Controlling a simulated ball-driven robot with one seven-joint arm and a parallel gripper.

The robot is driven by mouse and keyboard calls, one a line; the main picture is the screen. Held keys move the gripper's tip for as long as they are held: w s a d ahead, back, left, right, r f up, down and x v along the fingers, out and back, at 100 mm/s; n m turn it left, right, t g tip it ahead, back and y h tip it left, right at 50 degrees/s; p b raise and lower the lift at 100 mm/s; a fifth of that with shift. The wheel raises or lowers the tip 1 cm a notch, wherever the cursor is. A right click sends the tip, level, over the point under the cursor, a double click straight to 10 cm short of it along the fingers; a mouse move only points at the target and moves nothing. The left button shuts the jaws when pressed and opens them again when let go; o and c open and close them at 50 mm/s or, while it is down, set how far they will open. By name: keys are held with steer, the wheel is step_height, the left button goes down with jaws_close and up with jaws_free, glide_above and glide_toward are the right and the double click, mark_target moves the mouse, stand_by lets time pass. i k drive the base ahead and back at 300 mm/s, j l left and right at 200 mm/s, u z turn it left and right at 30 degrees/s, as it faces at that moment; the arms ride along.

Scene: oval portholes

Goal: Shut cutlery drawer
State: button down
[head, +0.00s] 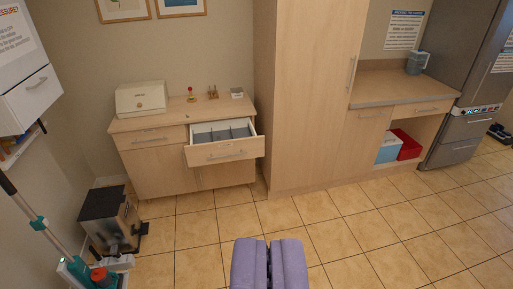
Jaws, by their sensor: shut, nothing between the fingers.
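The cutlery drawer (224,152) is the upper right drawer of the low wooden cabinet (160,181), and it stands pulled out. Its grey divided inside shows from above, and a bar handle runs across its front. Whether cutlery lies in it is too small to tell. My gripper (268,243), with two purple fingers, is at the bottom middle of the head view. The fingers are shut with nothing between them. The gripper is apart from the drawer, which is farther off and a little to the left.
A cream bread bin (141,98) and small items stand on the cabinet top. A bin (110,219) and cleaning tools (47,232) stand at the lower left. A tall cupboard (306,100) rises right of the cabinet. The tiled floor (195,235) before the drawer is clear.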

mark_target(239, 140)
steer(key=i+u, duration=0.1)
steer(key=i, duration=0.9)
steer(key=i+l, duration=0.2)
steer(key=i, duration=0.8)
steer(key=i+l+u, duration=0.1)
steer(key=i+u, duration=0.2)
steer(key=i+l+u, duration=0.3)
steer(key=i, duration=0.25)
steer(key=i+l+u, duration=0.15)
steer(key=i+u, duration=0.15)
steer(key=i, duration=0.1)
